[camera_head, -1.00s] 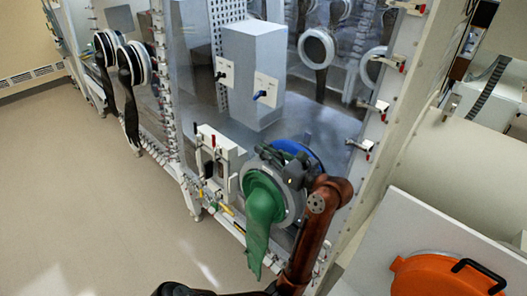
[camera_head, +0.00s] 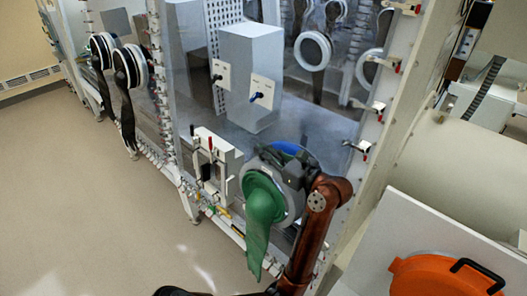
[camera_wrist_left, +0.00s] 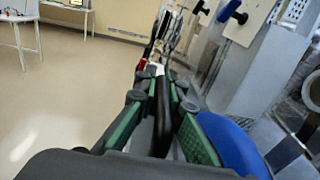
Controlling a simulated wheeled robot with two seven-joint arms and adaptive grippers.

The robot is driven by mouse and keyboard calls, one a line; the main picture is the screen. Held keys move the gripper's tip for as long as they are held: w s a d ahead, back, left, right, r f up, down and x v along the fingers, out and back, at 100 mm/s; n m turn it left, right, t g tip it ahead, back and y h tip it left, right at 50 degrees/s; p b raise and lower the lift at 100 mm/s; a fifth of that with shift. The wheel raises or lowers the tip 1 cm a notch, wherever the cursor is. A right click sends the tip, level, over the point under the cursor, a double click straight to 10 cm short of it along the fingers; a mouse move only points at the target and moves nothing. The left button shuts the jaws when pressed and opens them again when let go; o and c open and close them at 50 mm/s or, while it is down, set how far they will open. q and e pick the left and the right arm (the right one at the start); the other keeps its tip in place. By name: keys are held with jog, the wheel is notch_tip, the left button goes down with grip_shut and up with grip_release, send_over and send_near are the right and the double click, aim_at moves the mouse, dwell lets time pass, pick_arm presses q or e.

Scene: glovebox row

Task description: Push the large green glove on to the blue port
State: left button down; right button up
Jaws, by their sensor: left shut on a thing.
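The large green glove (camera_head: 259,210) hangs down from its pale grey ring (camera_head: 290,203) in front of the glovebox window. My left gripper (camera_head: 278,166) is shut on the upper part of this ring. The blue port (camera_head: 287,147) shows as a small arc just behind the gripper; the ring and gripper hide most of it. Whether the ring touches the port cannot be told. In the left wrist view the blue port (camera_wrist_left: 232,147) lies right beside the right finger, and a dark edge runs between the green-padded fingers (camera_wrist_left: 162,98). My right gripper is not in view.
A white box with switches (camera_head: 213,165) is mounted just left of the glove. Other ports with dark gloves (camera_head: 128,70) line the row at the left. An orange lid (camera_head: 440,276) is at the lower right. The floor (camera_head: 75,200) at the left is clear.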

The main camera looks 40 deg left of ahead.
pick_arm(q)
jog(key=shift+w+d+f+b, duration=0.15)
jog(key=shift+w+b, duration=0.35)
jog(key=shift+w, duration=0.9)
jog(key=shift+w+d+f+b, duration=0.1)
jog(key=shift+w+b, duration=0.35)
jog(key=shift+w, duration=0.9)
dwell(1.2)
jog(key=shift+w, duration=0.35)
jog(key=shift+d, duration=0.1)
jog(key=c, duration=2)
grip_release()
jog(key=shift+w, duration=0.1)
jog(key=shift+o, duration=0.2)
jog(key=shift+f, duration=0.15)
notch_tip(320, 180, up, 10)
jog(key=shift+r, duration=0.2)
